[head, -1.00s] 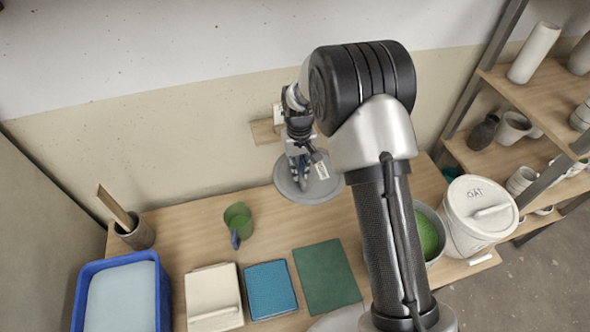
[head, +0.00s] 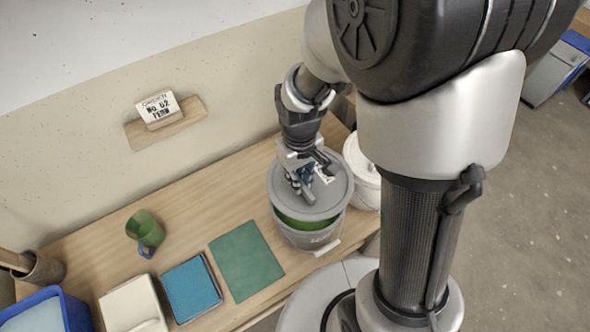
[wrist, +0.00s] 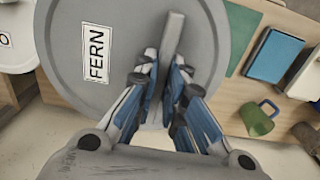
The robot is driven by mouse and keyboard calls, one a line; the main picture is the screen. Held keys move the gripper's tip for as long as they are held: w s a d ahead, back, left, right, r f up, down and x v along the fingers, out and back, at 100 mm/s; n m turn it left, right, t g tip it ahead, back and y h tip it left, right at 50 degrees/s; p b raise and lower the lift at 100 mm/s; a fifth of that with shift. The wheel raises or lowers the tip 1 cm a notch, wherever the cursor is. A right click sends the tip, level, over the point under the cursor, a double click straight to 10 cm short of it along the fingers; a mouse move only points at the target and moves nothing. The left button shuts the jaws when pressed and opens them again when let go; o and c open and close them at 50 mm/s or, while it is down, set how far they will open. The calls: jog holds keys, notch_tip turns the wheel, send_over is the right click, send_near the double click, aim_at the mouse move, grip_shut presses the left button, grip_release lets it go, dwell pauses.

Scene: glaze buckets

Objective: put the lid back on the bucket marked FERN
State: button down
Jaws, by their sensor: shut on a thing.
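My gripper (head: 304,192) is shut on the bar handle of a round grey lid (head: 325,203). In the wrist view the lid (wrist: 66,70) carries a white label (wrist: 96,53) reading FERN, and my fingers (wrist: 166,78) pinch the handle. The lid is over a grey bucket (head: 312,239) at the table's right end. Green glaze (head: 300,223) shows below the lid's front edge, so the lid is above the rim there and not flush. The far rim is hidden under the lid. I see no readable mark on the bucket.
A white lidded bucket (head: 362,176) stands close behind and right of the grey one. A wall card (head: 158,107) is at the back.

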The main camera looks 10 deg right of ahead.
jog(key=shift+a+f+b, duration=0.15)
jog(key=shift+f+b, duration=0.3)
jog(key=shift+f, duration=0.15)
jog(key=shift+f+b, duration=1.95)
jog(key=shift+f, duration=0.5)
jog(key=shift+f+b, duration=0.4)
jog(key=shift+f, duration=0.45)
jog(key=c, duration=1.6)
grip_release()
jog(key=shift+o, duration=0.4)
jog(key=o, duration=0.4)
jog(key=shift+r, duration=0.2)
